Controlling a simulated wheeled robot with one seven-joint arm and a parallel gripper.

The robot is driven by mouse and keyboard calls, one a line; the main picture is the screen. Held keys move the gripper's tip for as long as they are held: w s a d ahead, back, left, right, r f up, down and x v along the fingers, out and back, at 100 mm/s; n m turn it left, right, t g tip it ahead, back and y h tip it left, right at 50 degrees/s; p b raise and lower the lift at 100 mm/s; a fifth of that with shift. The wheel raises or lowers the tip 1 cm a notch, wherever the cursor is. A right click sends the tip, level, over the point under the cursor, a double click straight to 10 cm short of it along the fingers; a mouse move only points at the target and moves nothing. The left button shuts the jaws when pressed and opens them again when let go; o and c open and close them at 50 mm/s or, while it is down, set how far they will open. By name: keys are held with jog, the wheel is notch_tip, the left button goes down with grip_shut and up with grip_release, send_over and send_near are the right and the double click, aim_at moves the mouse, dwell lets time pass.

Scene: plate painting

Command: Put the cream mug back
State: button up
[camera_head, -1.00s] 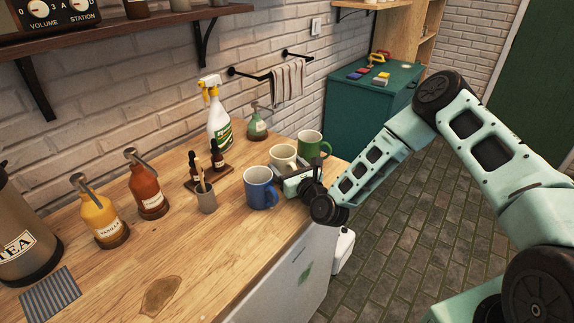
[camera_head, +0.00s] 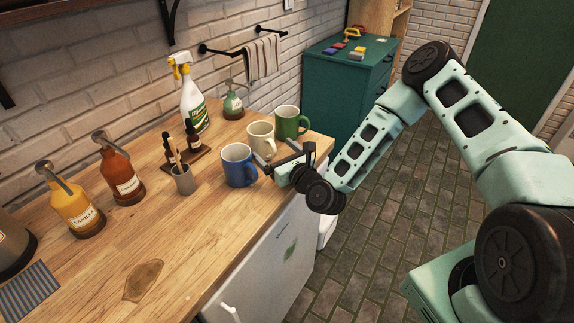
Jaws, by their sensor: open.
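The cream mug (camera_head: 261,138) stands upright on the wooden counter, between the blue mug (camera_head: 239,166) at its front left and the green mug (camera_head: 288,123) at its back right. My gripper (camera_head: 268,163) is open at the counter's right end, just in front of the cream mug and to the right of the blue mug. The fingers point toward the mugs. The gripper overlaps the lower part of the cream mug in the picture, so I cannot tell whether they touch.
A grey cup with brushes (camera_head: 182,180), a spray bottle (camera_head: 192,105) and a green dispenser (camera_head: 233,103) stand left of and behind the mugs. Yellow (camera_head: 76,205) and orange (camera_head: 122,175) syrup bottles stand farther left.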

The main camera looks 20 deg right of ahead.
jog(key=b+v, duration=0.1)
jog(key=v, duration=0.5)
jog(key=shift+s, duration=0.2)
